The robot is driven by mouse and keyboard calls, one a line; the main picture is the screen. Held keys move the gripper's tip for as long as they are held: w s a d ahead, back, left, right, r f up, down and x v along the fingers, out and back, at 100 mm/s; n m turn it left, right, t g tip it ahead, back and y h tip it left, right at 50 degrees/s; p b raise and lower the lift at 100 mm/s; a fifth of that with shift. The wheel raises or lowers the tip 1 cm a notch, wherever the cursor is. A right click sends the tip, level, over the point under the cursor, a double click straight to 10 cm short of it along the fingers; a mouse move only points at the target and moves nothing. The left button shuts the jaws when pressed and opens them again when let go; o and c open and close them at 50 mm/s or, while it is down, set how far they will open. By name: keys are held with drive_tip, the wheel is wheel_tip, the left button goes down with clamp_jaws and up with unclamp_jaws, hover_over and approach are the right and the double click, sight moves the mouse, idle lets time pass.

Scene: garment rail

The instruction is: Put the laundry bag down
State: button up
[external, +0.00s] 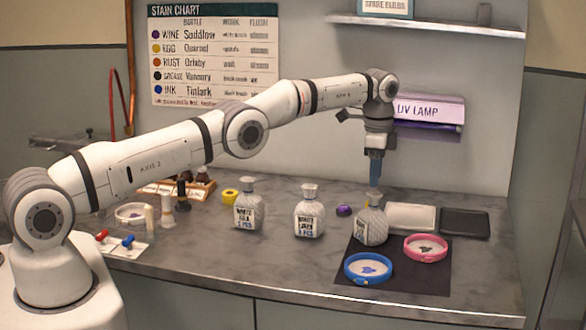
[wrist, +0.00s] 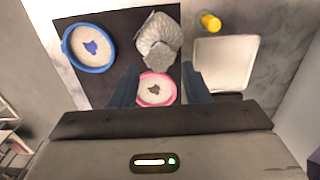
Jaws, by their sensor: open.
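A grey, quilted laundry bag (external: 371,224) with a narrow neck and a white label stands on a dark mat (external: 430,278), near its back left corner. In the wrist view, the bag (wrist: 157,38) shows beyond the fingers, with nothing holding it. My gripper (external: 375,184) points down just above the bag's neck in the external view. In the wrist view, my gripper (wrist: 160,88) has its two dark fingers spread apart, with no cloth between them. Whether a fingertip touches the neck is hard to tell.
A blue hoop (external: 368,268) and a pink hoop (external: 427,248) lie on the mat. Two labelled bags (external: 248,207) (external: 309,212) stand to the left. A white tray (external: 410,217) and a black tray (external: 465,223) lie behind. The front counter is mostly clear.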

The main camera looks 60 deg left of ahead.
drive_tip(key=shift+r, duration=0.85)
drive_tip(key=s+d+r+n, duration=0.1)
drive_tip(key=s+r, duration=0.2)
drive_tip(key=r, duration=0.4)
drive_tip(key=s+d+r+n+t, duration=0.1)
drive_tip(key=s+r, duration=0.2)
drive_tip(key=r, duration=0.3)
drive_tip(key=s+d+r+n, duration=0.1)
drive_tip(key=s+d+r, duration=0.15)
drive_tip(key=r, duration=0.45)
drive_tip(key=s+d+r+n+t, duration=0.1)
drive_tip(key=s+r, duration=0.3)
drive_tip(key=s, duration=0.4)
drive_tip(key=s+d+r+n+t, duration=0.1)
drive_tip(key=s+r, duration=0.2)
drive_tip(key=s, duration=0.5)
drive_tip(key=s+d+f+n, duration=0.1)
drive_tip(key=s+f, duration=0.3)
drive_tip(key=s, duration=1)
drive_tip(key=s+d+f+n+t, duration=0.1)
drive_tip(key=s+f+n, duration=0.2)
drive_tip(key=s, duration=1.1)
drive_tip(key=shift+s+d+f, duration=0.2)
drive_tip(key=shift+s+f, duration=0.15)
